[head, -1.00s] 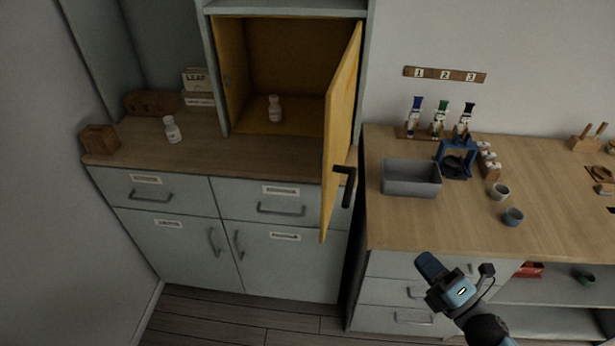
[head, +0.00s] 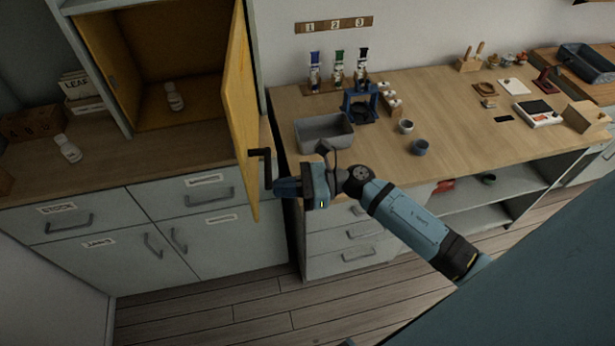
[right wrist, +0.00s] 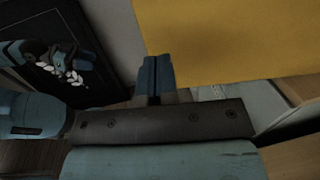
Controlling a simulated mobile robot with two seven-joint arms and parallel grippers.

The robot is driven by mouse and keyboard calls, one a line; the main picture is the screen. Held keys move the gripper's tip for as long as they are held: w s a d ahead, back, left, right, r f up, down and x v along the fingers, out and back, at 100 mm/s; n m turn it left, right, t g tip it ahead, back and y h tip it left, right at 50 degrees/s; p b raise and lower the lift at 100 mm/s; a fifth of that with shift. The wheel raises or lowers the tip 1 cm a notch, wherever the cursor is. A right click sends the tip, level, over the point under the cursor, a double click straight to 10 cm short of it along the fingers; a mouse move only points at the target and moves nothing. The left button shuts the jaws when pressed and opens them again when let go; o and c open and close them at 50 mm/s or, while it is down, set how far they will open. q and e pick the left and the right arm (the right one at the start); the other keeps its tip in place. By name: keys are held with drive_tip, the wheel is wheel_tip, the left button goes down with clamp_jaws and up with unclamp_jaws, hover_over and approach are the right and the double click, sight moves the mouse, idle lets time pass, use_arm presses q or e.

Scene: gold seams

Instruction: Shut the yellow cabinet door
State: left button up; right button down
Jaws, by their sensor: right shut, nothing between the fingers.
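The yellow cabinet door (head: 239,105) stands wide open, swung out toward me from the right side of the cabinet (head: 160,90). Its dark handle (head: 264,168) is on the side facing right. My right gripper (head: 278,187) is shut and empty, its fingertips close beside the handle and the door's lower part; I cannot tell whether they touch. In the right wrist view, the shut fingers (right wrist: 156,75) point toward the yellow door panel (right wrist: 235,40), which fills the upper right.
A grey bin (head: 323,132) and small cups stand on the right counter (head: 460,140). A dark gap separates the counters.

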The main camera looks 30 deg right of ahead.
sight(253, 191)
drive_tip(key=p+x, duration=0.1)
drive_tip(key=x, duration=0.2)
drive_tip(key=shift+w+a+r, duration=0.1)
drive_tip(key=shift+a+r, duration=0.05)
drive_tip(key=shift+a, duration=0.15)
drive_tip(key=shift+w+a, duration=0.1)
drive_tip(key=shift+a, duration=0.1)
